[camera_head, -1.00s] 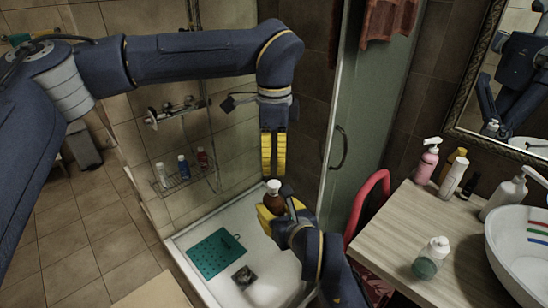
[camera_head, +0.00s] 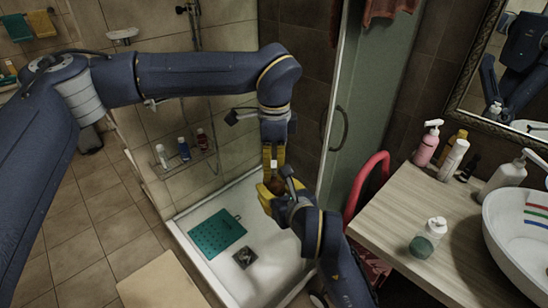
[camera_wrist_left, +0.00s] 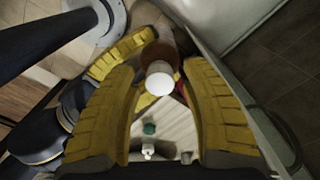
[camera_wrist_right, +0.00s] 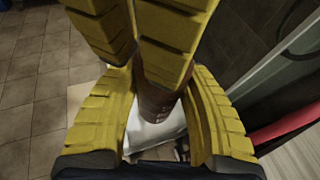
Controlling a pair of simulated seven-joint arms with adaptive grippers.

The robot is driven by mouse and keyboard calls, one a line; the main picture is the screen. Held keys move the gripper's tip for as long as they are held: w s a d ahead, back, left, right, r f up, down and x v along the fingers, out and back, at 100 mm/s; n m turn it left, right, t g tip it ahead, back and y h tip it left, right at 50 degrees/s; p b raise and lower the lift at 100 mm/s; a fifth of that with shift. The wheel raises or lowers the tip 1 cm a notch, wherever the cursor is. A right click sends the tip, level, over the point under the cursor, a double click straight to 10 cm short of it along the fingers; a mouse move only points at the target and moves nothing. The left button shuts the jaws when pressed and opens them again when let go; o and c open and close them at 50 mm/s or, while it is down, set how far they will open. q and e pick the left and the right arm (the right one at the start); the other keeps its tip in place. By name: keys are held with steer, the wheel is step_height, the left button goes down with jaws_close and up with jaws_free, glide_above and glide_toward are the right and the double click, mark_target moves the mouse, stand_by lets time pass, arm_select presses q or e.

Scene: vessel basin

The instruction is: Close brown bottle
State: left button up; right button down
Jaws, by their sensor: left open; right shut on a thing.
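The brown bottle (camera_head: 273,187) is held over the shower basin by my right gripper (camera_head: 268,190); it is mostly hidden in the head view. Its brown side also shows between the right fingers in the right wrist view (camera_wrist_right: 153,106). A white cap (camera_wrist_left: 160,78) is at the bottle's top in the left wrist view; whether it is fully seated I cannot tell. My left gripper (camera_head: 273,155) points down from above. Its fingers are open, one on each side of the cap, with a gap visible in the left wrist view (camera_wrist_left: 162,85).
Below is the white shower tray (camera_head: 195,270) with a teal mat (camera_head: 217,234) and a drain (camera_head: 244,258). A glass door (camera_head: 370,110) and a red chair (camera_head: 366,190) stand to the right. The wooden counter (camera_head: 395,210) holds several bottles and a basin (camera_head: 520,235).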

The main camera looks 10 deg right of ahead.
arm_select(q)
steer(key=shift+f, duration=0.1)
jaws_close()
stand_by(0.4)
